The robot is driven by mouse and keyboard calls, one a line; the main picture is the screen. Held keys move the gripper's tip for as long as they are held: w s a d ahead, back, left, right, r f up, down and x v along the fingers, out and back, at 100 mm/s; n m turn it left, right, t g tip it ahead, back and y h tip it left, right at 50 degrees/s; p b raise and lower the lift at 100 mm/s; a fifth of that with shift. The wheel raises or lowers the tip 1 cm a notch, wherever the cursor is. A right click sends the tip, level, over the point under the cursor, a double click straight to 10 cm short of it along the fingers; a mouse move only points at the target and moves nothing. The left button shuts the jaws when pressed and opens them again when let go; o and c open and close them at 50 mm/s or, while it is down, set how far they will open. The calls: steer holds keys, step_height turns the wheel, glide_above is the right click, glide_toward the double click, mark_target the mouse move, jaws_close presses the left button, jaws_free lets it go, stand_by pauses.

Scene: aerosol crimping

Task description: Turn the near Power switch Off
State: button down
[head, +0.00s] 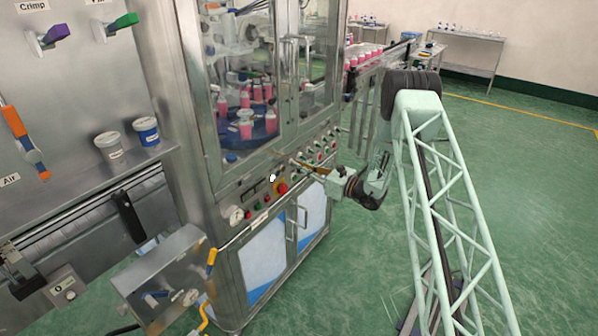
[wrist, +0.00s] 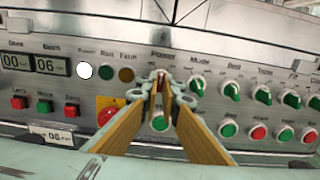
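The Power switch (wrist: 159,84) is a knob under the label "Power" on the grey panel in the wrist view. It is mostly hidden by my fingertips. My gripper (wrist: 160,82) has its two tan fingers brought close together at the tips, on either side of the Power switch. The way the knob points cannot be seen. A white lamp (wrist: 84,71) labelled Power is lit left of the switch. In the head view my gripper (head: 300,166) reaches the machine's front panel, and the switch is too small to make out there.
Green selector knobs (wrist: 197,85) stand in a row to the right, close to my right finger. A green button (wrist: 159,124) lies just below. A red emergency stop (wrist: 106,114) on yellow is at the left. Cabinet doors with handles (head: 292,222) lie under the panel.

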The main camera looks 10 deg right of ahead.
steer(key=shift+n+b, duration=2.4)
steer(key=shift+n, duration=0.5)
steer(key=c, duration=2.9)
jaws_free()
steer(key=shift+o, duration=0.2)
steer(key=shift+s+d, duration=0.1)
steer(key=v, duration=1.1)
steer(key=shift+s+d, duration=0.2)
steer(key=shift+d, duration=0.05)
